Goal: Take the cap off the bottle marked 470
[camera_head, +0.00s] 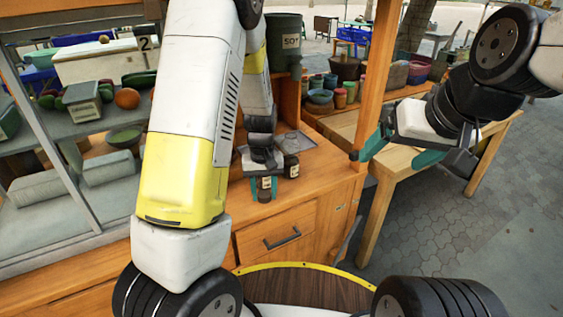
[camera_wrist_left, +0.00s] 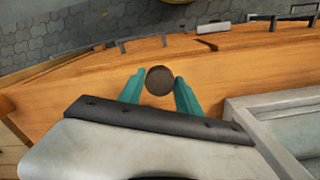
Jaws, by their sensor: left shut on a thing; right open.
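My left gripper (camera_head: 264,188) is at the counter's front edge, its teal fingers pointing down on either side of a small dark bottle (camera_head: 264,194). In the left wrist view, its fingers (camera_wrist_left: 160,88) flank a round brown cap (camera_wrist_left: 159,80), seen from above. The gripper is shut on this capped bottle. Another dark bottle with a pale label (camera_head: 291,166) stands just to the right. The number on either bottle is too small to read. My right gripper (camera_head: 402,158) is open and empty, in the air right of the wooden post.
A grey tray (camera_head: 307,141) lies on the wooden counter (camera_head: 318,172) behind the bottles. A wooden post (camera_head: 377,70) rises between the arms. Coloured jars and bowls (camera_head: 340,97) stand behind. A glass-fronted produce shelf (camera_head: 50,190) is at left; paved floor lies at right.

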